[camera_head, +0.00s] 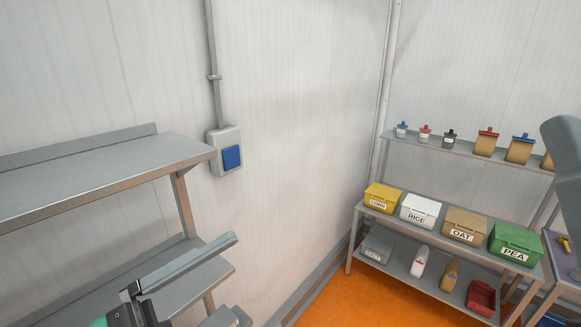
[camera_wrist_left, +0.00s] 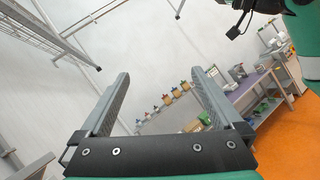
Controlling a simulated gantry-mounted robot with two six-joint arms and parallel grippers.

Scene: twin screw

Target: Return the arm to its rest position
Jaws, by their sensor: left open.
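My left gripper (camera_wrist_left: 160,73) is open in the left wrist view, with its two grey fingers spread apart and nothing between them. In the head view it (camera_head: 190,265) shows at the lower left, with a long grey finger in front of the grey shelf unit; the other finger is not clearly seen.
A grey shelf unit (camera_head: 80,175) stands at the left, close to my left gripper. A blue switch box (camera_head: 231,157) is on the white wall. A far rack holds labelled bins, including corn (camera_head: 383,195) and pea (camera_head: 514,240). Orange floor (camera_head: 345,300) is clear between.

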